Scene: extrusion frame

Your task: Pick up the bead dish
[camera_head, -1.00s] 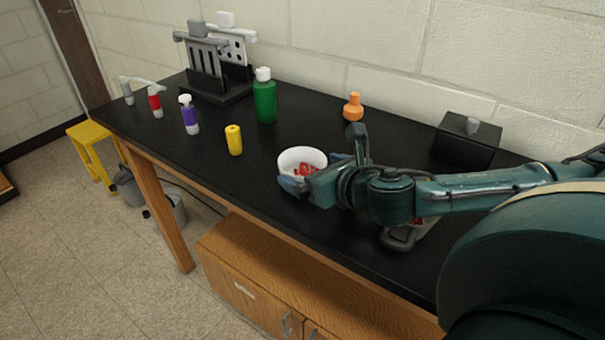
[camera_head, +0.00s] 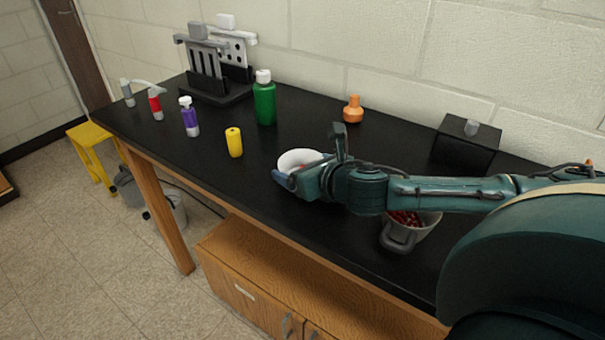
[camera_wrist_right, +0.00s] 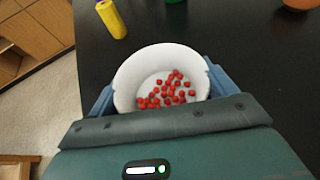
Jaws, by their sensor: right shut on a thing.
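In the head view the right gripper (camera_head: 291,179) is at the dish's near side. I cannot tell whether the dish is lifted. My left gripper is not in view.
A grey scoop-like container (camera_head: 406,232) with red beads stands under my right forearm. A yellow bottle (camera_head: 234,142), a green bottle (camera_head: 265,98), a purple bottle (camera_head: 189,117) and an orange flask (camera_head: 353,109) stand nearby. A black box (camera_head: 465,145) is at right.

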